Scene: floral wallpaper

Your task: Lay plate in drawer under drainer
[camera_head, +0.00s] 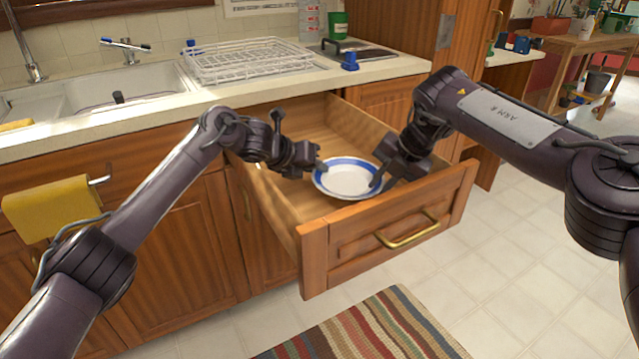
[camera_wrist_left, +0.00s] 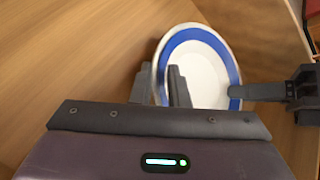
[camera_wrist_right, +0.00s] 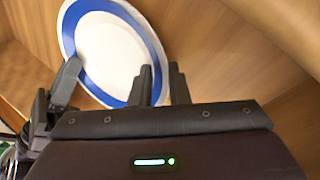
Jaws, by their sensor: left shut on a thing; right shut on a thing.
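The white plate with a blue rim band (camera_head: 347,181) lies roughly level inside the open wooden drawer (camera_head: 312,252). I cannot tell whether it touches the drawer floor. My left gripper (camera_head: 319,168) is shut on the plate's left edge; the left wrist view shows the plate (camera_wrist_left: 207,76) with its rim between the fingers (camera_wrist_left: 160,85). My right gripper (camera_head: 380,178) is shut on its right edge; the right wrist view shows the plate (camera_wrist_right: 103,52) with its rim at the fingers (camera_wrist_right: 160,82). The white wire drainer (camera_head: 247,62) stands on the counter above the drawer.
The sink (camera_head: 110,88) is left of the drainer. A yellow towel (camera_head: 52,208) hangs at the left cabinet. The drawer's front panel and side walls surround both grippers. A striped rug (camera_head: 365,330) lies on the tiled floor. The drawer has bare floor behind the plate.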

